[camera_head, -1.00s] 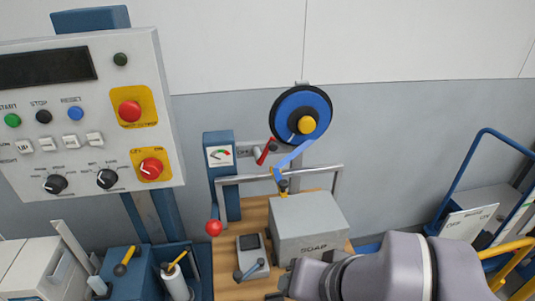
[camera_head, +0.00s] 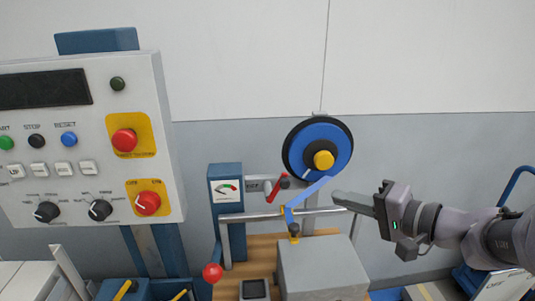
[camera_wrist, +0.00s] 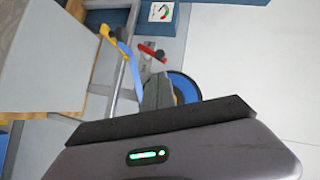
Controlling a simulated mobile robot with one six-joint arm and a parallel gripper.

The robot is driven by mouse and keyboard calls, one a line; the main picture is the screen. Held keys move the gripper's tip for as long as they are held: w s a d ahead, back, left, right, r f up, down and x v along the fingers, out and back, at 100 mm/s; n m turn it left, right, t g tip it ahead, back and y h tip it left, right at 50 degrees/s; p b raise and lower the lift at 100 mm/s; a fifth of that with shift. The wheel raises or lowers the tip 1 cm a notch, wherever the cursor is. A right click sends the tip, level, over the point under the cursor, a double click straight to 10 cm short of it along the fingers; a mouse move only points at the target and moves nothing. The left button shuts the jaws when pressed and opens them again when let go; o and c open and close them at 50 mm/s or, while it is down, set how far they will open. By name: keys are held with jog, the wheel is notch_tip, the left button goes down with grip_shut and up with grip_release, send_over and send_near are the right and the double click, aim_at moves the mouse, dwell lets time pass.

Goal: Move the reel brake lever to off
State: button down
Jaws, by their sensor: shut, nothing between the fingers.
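The red reel brake lever (camera_head: 276,188) slants from upper right to lower left on a grey bracket beside the blue reel (camera_head: 340,137). A small label plate (camera_head: 252,186) sits left of it, too small to read surely. The lever also shows in the wrist view (camera_wrist: 151,53), just beyond my fingers. My gripper (camera_head: 338,197) is shut and empty, pointing left, right of the lever and below the reel. It appears apart from the lever; the depth gap is unclear. In the wrist view my gripper (camera_wrist: 157,88) partly covers the reel (camera_wrist: 184,88).
A blue strap (camera_head: 305,195) runs from the reel down to a yellow guide near my fingertips. A grey rail (camera_head: 250,217) crosses below the lever. A grey box (camera_head: 320,268) stands below, and a gauge (camera_head: 226,190) stands left. The wall area at right is clear.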

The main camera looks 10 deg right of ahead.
jog(key=w+a+f+t+b, duration=0.1)
jog(key=w+a+f+b, duration=0.1)
jog(key=w+a, duration=0.4)
jog(key=w+f, duration=0.1)
jog(key=w, duration=0.3)
jog(key=shift+a+b, duration=0.35)
jog(key=shift+w+h, duration=0.25)
jog(key=shift+h, duration=0.05)
